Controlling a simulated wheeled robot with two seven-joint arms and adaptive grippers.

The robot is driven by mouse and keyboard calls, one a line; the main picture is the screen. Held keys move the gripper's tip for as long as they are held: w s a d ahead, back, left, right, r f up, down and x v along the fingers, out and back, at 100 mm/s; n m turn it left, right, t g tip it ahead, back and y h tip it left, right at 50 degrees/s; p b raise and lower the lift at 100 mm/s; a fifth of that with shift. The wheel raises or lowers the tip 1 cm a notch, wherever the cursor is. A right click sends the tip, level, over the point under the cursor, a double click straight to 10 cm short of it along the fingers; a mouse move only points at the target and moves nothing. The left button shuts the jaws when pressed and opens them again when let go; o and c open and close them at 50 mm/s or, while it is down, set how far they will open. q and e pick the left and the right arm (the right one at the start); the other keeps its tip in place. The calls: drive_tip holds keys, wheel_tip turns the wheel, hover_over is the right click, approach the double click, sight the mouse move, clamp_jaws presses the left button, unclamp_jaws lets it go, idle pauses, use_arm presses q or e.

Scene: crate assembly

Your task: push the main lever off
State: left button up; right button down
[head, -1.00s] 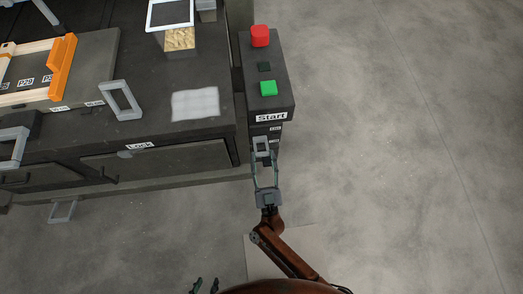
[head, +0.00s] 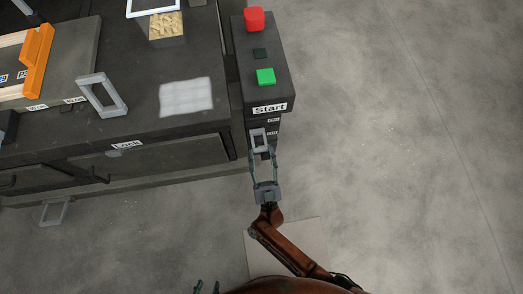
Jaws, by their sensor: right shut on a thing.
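The main lever (head: 258,136) is a light grey loop handle on the front of the dark control box (head: 265,90), below the "Start" label. Two small labels (head: 273,126) sit just to its right, too small to read surely. My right gripper (head: 262,154) reaches up to the lever from below, its two fingers shut on the handle. The fingers hide part of the handle's lower end. Only the fingertips of my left gripper (head: 207,287) show at the bottom edge, apart from each other and empty, far from the lever.
The dark workbench (head: 140,115) to the left carries a grey handle (head: 102,95), a white pad (head: 186,97) and an orange-edged crate part (head: 38,60). The floor (head: 400,150) at right is clear.

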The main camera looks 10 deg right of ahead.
drive_tip(key=shift+f, duration=0.15)
drive_tip(key=c, duration=1.2)
unclamp_jaws()
drive_tip(key=shift+o, duration=0.2)
drive_tip(key=v, duration=1.2)
drive_tip(key=shift+c, duration=0.5)
